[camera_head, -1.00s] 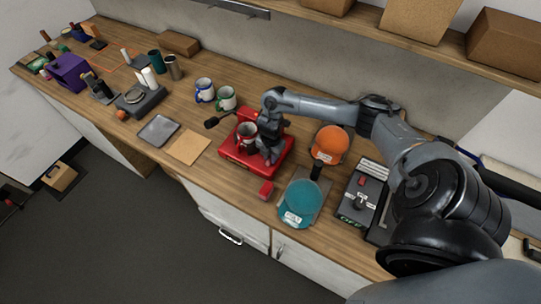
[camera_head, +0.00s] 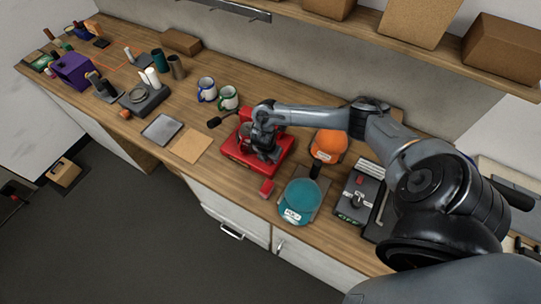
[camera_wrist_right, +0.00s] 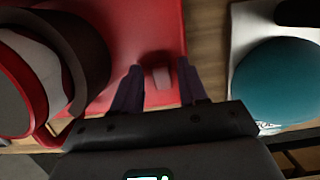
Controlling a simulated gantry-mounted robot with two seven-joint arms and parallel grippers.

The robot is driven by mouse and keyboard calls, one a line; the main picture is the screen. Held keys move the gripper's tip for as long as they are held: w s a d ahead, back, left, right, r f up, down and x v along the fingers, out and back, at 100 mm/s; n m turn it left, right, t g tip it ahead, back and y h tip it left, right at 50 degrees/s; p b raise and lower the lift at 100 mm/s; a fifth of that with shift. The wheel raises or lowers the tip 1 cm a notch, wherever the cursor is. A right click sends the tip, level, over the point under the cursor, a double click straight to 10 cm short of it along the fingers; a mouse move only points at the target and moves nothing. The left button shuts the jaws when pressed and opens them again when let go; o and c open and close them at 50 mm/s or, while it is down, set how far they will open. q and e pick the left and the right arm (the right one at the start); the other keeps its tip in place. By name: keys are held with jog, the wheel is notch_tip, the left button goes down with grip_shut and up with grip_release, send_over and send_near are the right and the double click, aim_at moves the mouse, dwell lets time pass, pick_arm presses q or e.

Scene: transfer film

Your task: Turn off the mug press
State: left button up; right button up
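The red mug press (camera_head: 240,158) stands on the wooden counter, its black-tipped lever (camera_head: 214,122) sticking out to the left. My right gripper is over the press in the head view (camera_head: 266,154), covering much of it. In the right wrist view, its two fingers (camera_wrist_right: 160,88) are apart, pointing down at the red base. A small raised red piece (camera_wrist_right: 160,78), perhaps a switch, lies between them; I cannot tell whether they touch it. A white mug with a red rim (camera_wrist_right: 35,65) is in the press, left of the fingers. My left gripper is not in view.
A teal cap (camera_head: 298,200) and an orange cap (camera_head: 328,144) stand right of the press. Two mugs (camera_head: 228,98) stand behind. A brown sheet (camera_head: 188,145) and grey plate (camera_head: 162,130) lie left.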

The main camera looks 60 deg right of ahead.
aim_at(267, 164)
jog(key=shift+o, duration=0.3)
jog(key=shift+r, duration=0.25)
jog(key=p+v, duration=0.5)
jog(key=v, duration=0.5)
jog(key=shift+p, duration=0.3)
jog(key=shift+a+r, duration=0.15)
